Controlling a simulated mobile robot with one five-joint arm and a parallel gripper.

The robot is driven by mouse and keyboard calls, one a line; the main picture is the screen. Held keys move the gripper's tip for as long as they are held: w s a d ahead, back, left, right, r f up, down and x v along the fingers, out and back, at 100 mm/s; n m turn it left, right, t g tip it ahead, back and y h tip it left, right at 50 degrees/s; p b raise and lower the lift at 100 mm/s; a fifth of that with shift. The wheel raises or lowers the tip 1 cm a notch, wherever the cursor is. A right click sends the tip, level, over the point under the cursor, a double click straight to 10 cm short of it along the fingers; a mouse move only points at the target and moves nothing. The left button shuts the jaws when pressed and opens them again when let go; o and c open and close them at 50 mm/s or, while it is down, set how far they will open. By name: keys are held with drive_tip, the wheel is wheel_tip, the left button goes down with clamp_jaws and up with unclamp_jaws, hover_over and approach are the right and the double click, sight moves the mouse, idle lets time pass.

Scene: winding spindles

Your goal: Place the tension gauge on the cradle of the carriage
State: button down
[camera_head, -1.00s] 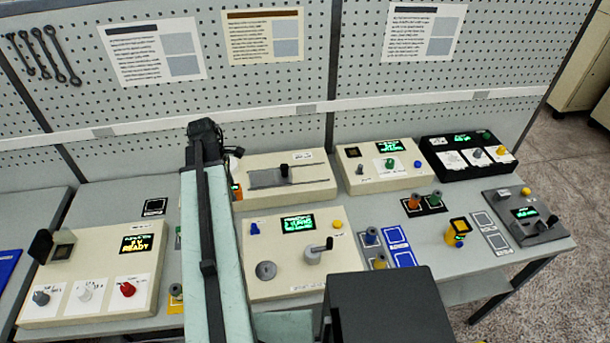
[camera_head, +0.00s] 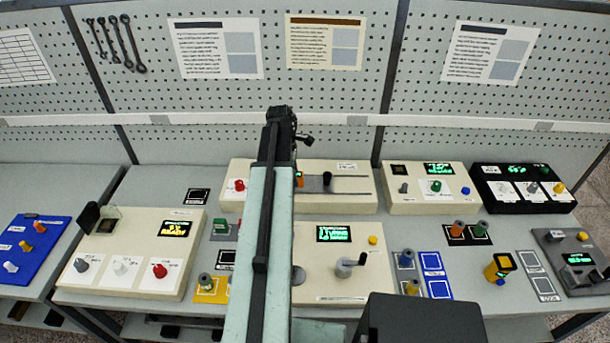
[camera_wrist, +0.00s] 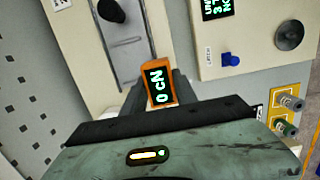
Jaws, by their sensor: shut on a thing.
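The tension gauge (camera_wrist: 158,84) is a small orange block with a lit display reading "0 cN". My gripper (camera_wrist: 160,95) is shut on it, a dark finger on each side. In the head view a strip of the gauge (camera_head: 299,179) shows just right of my arm, which hides most of my gripper. The carriage (camera_head: 327,181) is a grey plate with a dark knob on the slotted cream box at the back. In the wrist view its dark knob (camera_wrist: 110,11) shows at the top, beyond the gauge. I cannot tell the gauge's height or make out the cradle.
A cream box with a crank (camera_head: 345,268) stands in front of the slotted box (camera_head: 345,201). To the right are another cream panel (camera_head: 410,205) and a black panel (camera_head: 520,198). A cream panel with knobs (camera_head: 105,285) is at left. The pegboard wall (camera_head: 330,90) closes the back.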

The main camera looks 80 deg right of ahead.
drive_tip(key=d, duration=0.1)
drive_tip(key=s+d, duration=0.1)
drive_tip(key=d, duration=0.1)
drive_tip(key=s+d, duration=0.1)
drive_tip(key=shift+d+f, duration=0.2)
drive_tip(key=shift+d, duration=0.1)
drive_tip(key=shift+s+d+f, duration=0.1)
drive_tip(key=shift+s+d, duration=0.1)
drive_tip(key=shift+d, duration=0.35)
wheel_tip(320, 180, down, 4)
drive_tip(key=b, duration=0.4)
drive_tip(key=shift+a, duration=0.1)
drive_tip(key=c, duration=1)
unclamp_jaws()
drive_tip(key=shift+o, duration=0.2)
drive_tip(key=shift+r, duration=0.2)
wheel_tip(320, 180, up, 12)
drive_tip(key=w+p, duration=0.1)
drive_tip(key=p, duration=1.1)
drive_tip(key=shift+w, duration=0.4)
drive_tip(key=shift+a, duration=0.1)
